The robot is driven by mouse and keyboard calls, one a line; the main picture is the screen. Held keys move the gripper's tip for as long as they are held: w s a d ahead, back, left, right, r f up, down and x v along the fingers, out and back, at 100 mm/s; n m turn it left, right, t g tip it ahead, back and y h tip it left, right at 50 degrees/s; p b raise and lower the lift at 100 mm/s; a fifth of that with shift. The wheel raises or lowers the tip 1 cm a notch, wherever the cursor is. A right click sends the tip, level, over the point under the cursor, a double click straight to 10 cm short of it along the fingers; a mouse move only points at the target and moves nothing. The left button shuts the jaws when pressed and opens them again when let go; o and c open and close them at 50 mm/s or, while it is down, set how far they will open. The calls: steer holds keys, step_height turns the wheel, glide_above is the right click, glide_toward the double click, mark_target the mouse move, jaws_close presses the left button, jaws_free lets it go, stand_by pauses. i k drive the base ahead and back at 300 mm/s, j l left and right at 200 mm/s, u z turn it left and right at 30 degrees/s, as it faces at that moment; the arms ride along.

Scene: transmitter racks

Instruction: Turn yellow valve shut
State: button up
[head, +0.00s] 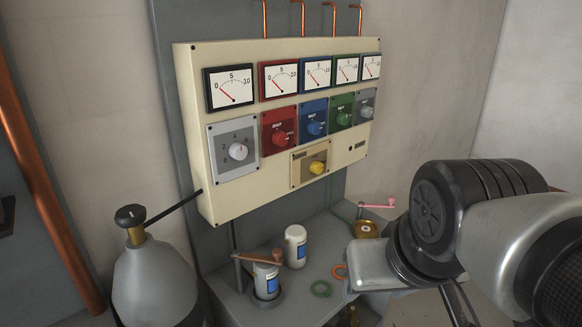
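The yellow valve appears to be the yellow knob (317,167) on a tan plate (310,163) low on the cream control panel (275,185). The knob is in plain sight and nothing touches it. My arm comes in from the right, in front of and below the panel's right side. A pale grey end part of it, which may be my gripper (367,268), is over the shelf, below and right of the yellow knob and apart from it. Its fingers cannot be made out clearly, and I cannot tell whether they are open. I see nothing held.
Red (280,133), blue (314,122) and green (342,112) knobs sit above the yellow one, under several gauges. White bottles (295,246), rings (321,289) and a pink crank (377,205) are on the shelf below. A grey cylinder (152,283) stands at lower left.

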mark_target(316, 167)
steer(key=l+u, duration=0.15)
steer(key=l, duration=0.15)
steer(key=i+l+u, duration=0.2)
steer(key=l, duration=0.2)
steer(key=i+l+u, duration=0.2)
steer(key=l, duration=0.2)
steer(key=l+z, duration=0.15)
steer(key=j+u, duration=0.15)
